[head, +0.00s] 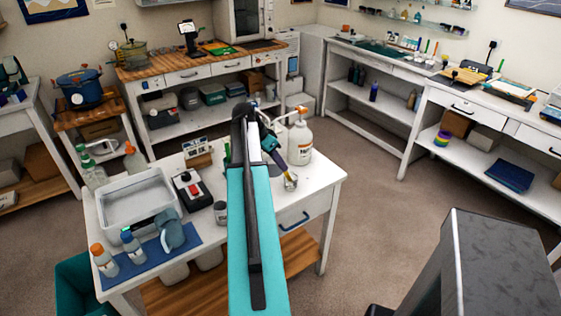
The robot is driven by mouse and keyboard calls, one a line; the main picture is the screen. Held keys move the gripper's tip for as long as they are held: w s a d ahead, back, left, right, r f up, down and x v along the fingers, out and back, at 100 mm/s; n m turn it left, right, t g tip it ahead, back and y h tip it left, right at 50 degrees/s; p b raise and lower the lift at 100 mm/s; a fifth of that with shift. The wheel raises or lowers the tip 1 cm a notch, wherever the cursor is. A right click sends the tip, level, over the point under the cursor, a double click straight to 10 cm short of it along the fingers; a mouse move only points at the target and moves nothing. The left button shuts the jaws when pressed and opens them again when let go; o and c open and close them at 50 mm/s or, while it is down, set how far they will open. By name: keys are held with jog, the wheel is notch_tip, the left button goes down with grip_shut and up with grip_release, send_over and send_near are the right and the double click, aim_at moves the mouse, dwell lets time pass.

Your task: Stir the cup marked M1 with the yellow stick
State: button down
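A small clear cup (290,182) stands near the right side of the front white table. Its marking is too small to read. My arm reaches out over the table, and my gripper (276,157) is at its far end, pointing down just above and left of the cup. A small yellowish piece, possibly the yellow stick (285,171), shows between the gripper and the cup. The fingers are small and partly hidden, so I cannot tell whether they are closed on it or whether its lower end is inside the cup.
A white pump bottle (300,140) stands close behind the cup. On the table's left are a grey tray (137,199), a black device with a red knob (187,189), a blue mat (150,258) with bottles, and a small jar (220,212). The tabletop right of the cup is clear.

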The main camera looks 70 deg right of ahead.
jog(key=shift+s+d+f, duration=0.15)
jog(key=shift+s+f, duration=0.1)
jog(key=shift+f, duration=0.3)
jog(key=shift+s, duration=0.1)
